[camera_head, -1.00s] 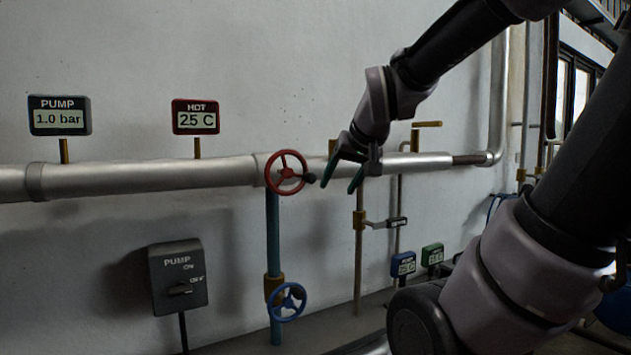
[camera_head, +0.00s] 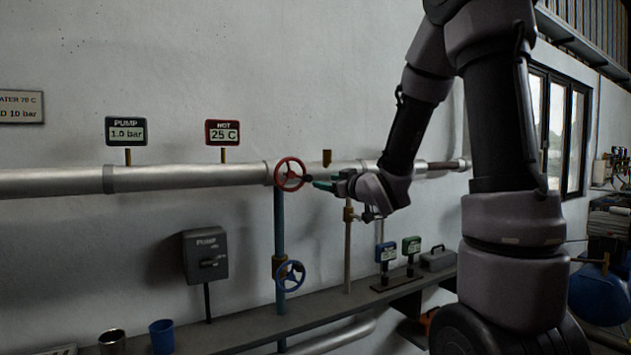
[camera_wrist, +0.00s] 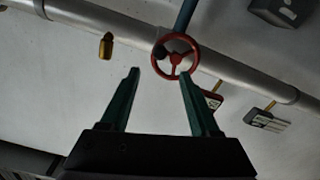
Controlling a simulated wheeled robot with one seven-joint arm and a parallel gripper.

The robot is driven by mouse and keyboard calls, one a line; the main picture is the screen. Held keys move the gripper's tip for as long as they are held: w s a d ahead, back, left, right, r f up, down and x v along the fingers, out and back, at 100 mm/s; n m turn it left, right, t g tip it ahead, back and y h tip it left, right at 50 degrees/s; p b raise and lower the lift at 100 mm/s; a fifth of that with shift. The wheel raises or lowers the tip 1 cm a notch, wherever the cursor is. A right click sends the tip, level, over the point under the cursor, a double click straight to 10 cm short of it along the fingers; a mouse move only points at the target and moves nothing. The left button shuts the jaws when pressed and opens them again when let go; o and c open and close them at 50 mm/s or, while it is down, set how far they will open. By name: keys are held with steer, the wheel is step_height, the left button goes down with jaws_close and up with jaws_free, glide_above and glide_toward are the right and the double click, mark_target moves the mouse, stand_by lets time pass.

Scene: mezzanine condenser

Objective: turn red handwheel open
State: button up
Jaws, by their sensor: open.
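The red handwheel (camera_head: 290,174) is mounted on the front of the silver pipe in the head view, with a dark knob on its right side. It also shows in the wrist view (camera_wrist: 175,68), ahead of the fingertips and nearer the right finger. My gripper (camera_head: 325,182) is just to the right of the wheel in the head view, its green fingers pointing left toward the knob. In the wrist view my gripper (camera_wrist: 160,75) is open, with nothing between its fingers. Contact with the wheel or knob cannot be made out.
The silver pipe (camera_head: 190,178) runs along the wall. A blue handwheel (camera_head: 290,275) sits on the vertical pipe below. A grey pump switch box (camera_head: 205,255) is at lower left. The HOT display (camera_head: 222,132) reads 25 C. A low ledge (camera_head: 250,325) carries cups and small displays.

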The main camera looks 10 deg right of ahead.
mark_target(310, 178)
steer(key=x, duration=1)
steer(key=shift+w+a, duration=0.1)
steer(key=shift+w, duration=0.2)
jaws_close()
